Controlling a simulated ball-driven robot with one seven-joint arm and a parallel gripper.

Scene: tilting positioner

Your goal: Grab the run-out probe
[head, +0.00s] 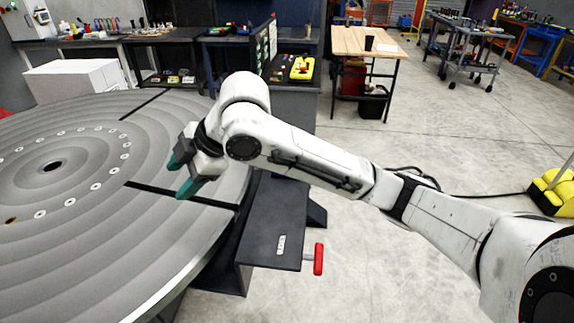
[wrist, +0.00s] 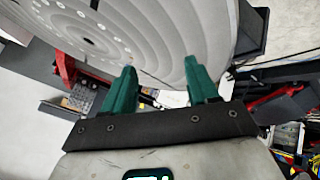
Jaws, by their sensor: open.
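I cannot pick out the run-out probe with certainty in either view. My gripper (head: 180,175) is open, its teal fingers apart over the right part of the large grey round table (head: 85,245) of the positioner. Nothing shows between the fingers. In the wrist view my gripper (wrist: 160,70) also looks empty, with the ringed face of the round table beyond the fingertips. The table's face has a dark centre hole, a ring of pale bolt-like spots and dark radial slots.
A dark bracket (head: 275,222) with a red handle (head: 318,258) stands at the table's right edge. A dark bench (head: 290,95) behind carries a yellow item (head: 302,67). A wooden-topped table (head: 368,42) stands at the back. The floor to the right is largely clear.

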